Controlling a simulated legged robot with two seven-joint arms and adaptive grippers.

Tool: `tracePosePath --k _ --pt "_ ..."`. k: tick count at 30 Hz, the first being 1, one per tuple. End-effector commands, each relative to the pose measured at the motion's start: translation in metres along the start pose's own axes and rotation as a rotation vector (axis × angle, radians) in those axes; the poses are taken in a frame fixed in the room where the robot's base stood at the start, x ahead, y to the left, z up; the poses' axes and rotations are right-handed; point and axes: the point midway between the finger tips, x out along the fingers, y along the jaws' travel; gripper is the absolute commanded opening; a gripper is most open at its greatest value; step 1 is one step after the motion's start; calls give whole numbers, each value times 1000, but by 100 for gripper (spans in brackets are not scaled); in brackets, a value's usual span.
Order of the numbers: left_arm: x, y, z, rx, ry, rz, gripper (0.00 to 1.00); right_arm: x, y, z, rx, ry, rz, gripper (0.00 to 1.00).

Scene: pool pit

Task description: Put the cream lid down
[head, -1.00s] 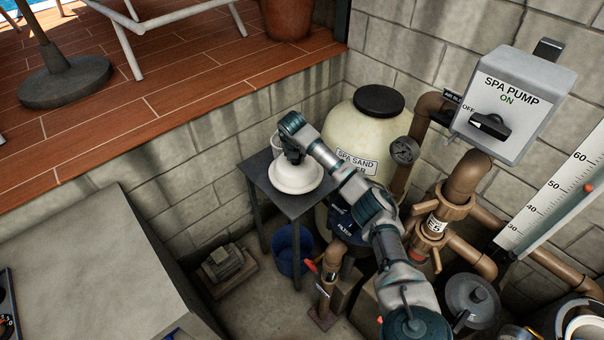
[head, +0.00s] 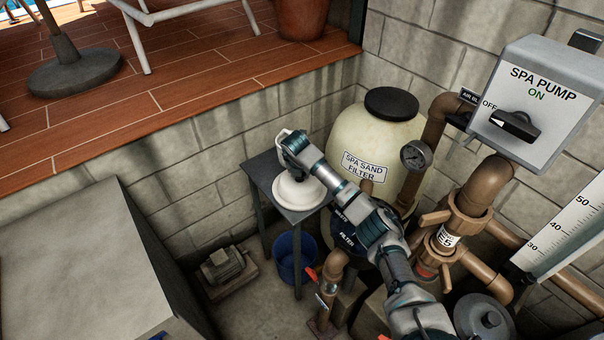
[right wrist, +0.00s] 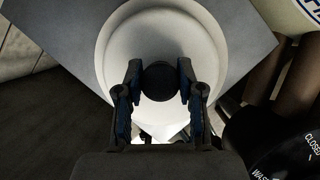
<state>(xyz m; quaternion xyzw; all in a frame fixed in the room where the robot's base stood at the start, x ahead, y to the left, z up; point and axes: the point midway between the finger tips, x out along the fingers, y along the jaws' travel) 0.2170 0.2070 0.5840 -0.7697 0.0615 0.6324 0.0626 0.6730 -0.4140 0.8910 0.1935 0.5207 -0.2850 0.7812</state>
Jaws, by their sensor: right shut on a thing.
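The cream lid (head: 298,194) is a round, pale, stepped disc at the small grey table (head: 259,168). It looks level, but I cannot tell whether it touches the tabletop or hangs just above it. My right gripper (head: 294,168) is above it. In the right wrist view, the lid (right wrist: 160,35) lies over the grey tabletop (right wrist: 60,40), and the fingers of my right gripper (right wrist: 160,84) are shut on its dark round knob (right wrist: 160,80). My left gripper is in neither view.
A white object (head: 283,136) shows behind my gripper at the table's back edge, partly hidden. The spa sand filter tank (head: 372,140) and brown pipes (head: 430,145) stand close on the right. A blue bucket (head: 292,258) sits below the table. A grey block wall rises behind.

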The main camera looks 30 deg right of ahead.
Motion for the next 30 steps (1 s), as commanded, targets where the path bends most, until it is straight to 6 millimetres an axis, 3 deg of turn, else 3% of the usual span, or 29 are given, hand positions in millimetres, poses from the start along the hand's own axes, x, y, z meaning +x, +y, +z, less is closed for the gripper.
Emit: tracePosePath --k 4,5,8,20,30 --pt "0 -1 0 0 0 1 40 1 0 -2 1 3 -6 0" --pt "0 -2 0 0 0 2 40 1 0 -2 0 5 -8 40" --pt "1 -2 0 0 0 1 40 1 1 -3 0 4 -8 62" --pt "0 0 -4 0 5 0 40 -7 -2 0 1 2 -4 62" --pt "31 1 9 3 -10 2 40 -80 0 1 -1 -2 -3 62"
